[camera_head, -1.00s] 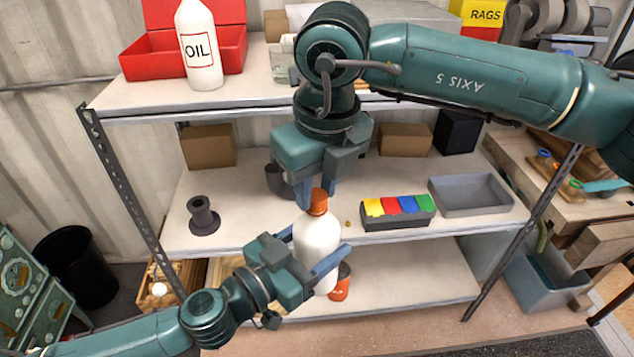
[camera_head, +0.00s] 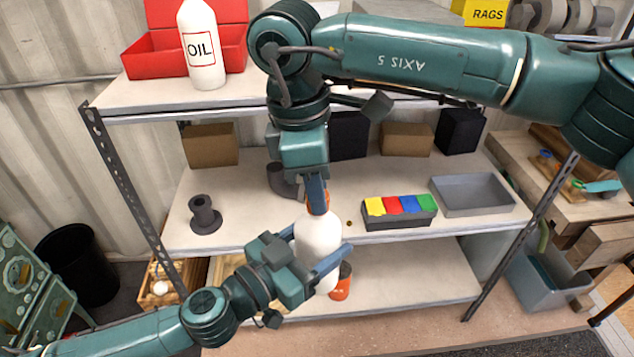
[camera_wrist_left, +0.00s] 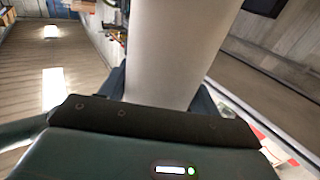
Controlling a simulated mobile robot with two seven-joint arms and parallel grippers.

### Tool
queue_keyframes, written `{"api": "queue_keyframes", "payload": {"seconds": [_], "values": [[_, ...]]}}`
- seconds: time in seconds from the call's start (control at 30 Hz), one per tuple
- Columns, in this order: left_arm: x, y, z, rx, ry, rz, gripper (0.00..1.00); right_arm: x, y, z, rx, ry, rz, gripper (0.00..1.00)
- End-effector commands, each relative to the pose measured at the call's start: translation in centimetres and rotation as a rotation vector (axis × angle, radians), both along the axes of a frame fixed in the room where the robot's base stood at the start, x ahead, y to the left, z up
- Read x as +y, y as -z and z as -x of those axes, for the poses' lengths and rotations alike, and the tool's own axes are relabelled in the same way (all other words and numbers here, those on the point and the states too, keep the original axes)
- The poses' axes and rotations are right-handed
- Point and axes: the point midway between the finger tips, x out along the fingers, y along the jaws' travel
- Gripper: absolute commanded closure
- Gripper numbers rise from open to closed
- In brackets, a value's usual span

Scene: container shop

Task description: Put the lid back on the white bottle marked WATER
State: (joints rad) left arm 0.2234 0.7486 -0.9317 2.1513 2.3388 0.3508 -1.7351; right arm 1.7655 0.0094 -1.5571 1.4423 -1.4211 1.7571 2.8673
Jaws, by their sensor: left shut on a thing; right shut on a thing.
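A white bottle (camera_head: 318,237) stands upright in front of the shelf in the head view; no marking shows on the side I see. My left gripper (camera_head: 318,262) is shut on its body, with a finger on either side. The bottle also fills the middle of the left wrist view (camera_wrist_left: 178,50). An orange lid (camera_head: 318,200) is at the top of the bottle. My right gripper (camera_head: 318,196) comes from above, shut on the lid, and its fingers partly hide it. I cannot tell whether the lid is seated on the neck or just touching it.
A white bottle marked OIL (camera_head: 202,50) stands on the top shelf. The middle shelf (camera_head: 250,228) holds a grey spool (camera_head: 204,214), a box of coloured cards (camera_head: 399,211) and a grey tray (camera_head: 472,194). An orange can (camera_head: 342,282) stands on the lower shelf behind the bottle.

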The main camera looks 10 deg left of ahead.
Motion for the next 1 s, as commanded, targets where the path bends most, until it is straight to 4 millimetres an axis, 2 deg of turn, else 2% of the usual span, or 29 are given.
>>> {"api": "queue_keyframes", "payload": {"seconds": [0.13,0.43,0.47,0.7,1.0], "values": [[-0.02,-0.01,0.02,0.0,0.001,0.0,1.0,0.02,-0.03,-0.03,-0.001,0.131,0.0,0.97],[-0.03,-0.01,0.03,0.0,0.001,0.0,1.0,0.02,-0.02,-0.02,-0.001,0.148,0.0,0.97],[-0.03,-0.01,0.03,0.0,0.001,0.0,1.0,0.02,-0.03,-0.02,-0.002,0.147,0.0,0.72],[-0.02,-0.02,0.02,0.0,0.001,0.0,1.0,0.0,-0.01,-0.02,-0.002,0.146,0.0,0.53],[-0.02,-0.04,0.01,-0.001,0.001,0.001,1.0,0.01,-0.21,-0.03,-0.002,0.146,0.0,0.51]]}}
